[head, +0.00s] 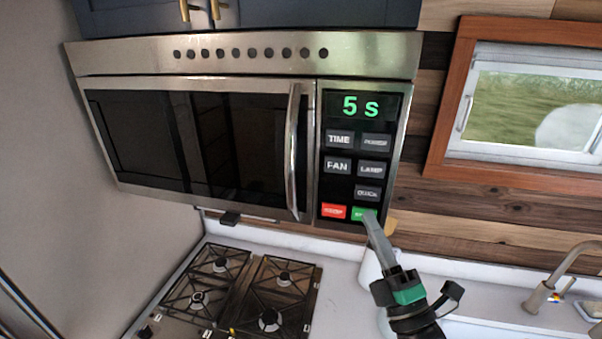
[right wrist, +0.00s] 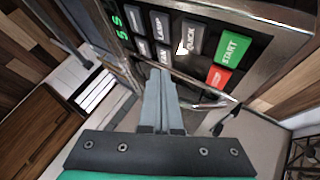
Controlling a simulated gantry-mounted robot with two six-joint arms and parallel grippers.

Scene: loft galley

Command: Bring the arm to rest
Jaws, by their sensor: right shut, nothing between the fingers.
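My right gripper (head: 369,219) reaches up from below in the head view. Its fingers are shut with nothing between them. In the head view its tips overlap the lower part of the green START button (head: 360,213) on the microwave's control panel. In the right wrist view the closed fingertips (right wrist: 160,76) show in front of the panel's keys, and the START button (right wrist: 232,48) is fully visible away from them. I cannot tell whether the tips touch the panel. The display (head: 361,106) reads "5 s". My left gripper is not in view.
The microwave (head: 200,140) has its door closed, with a vertical handle (head: 293,150). A gas stovetop (head: 240,290) lies below it. A faucet (head: 550,285) stands at the right, under a window (head: 530,105). Open air lies in front of the wooden wall.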

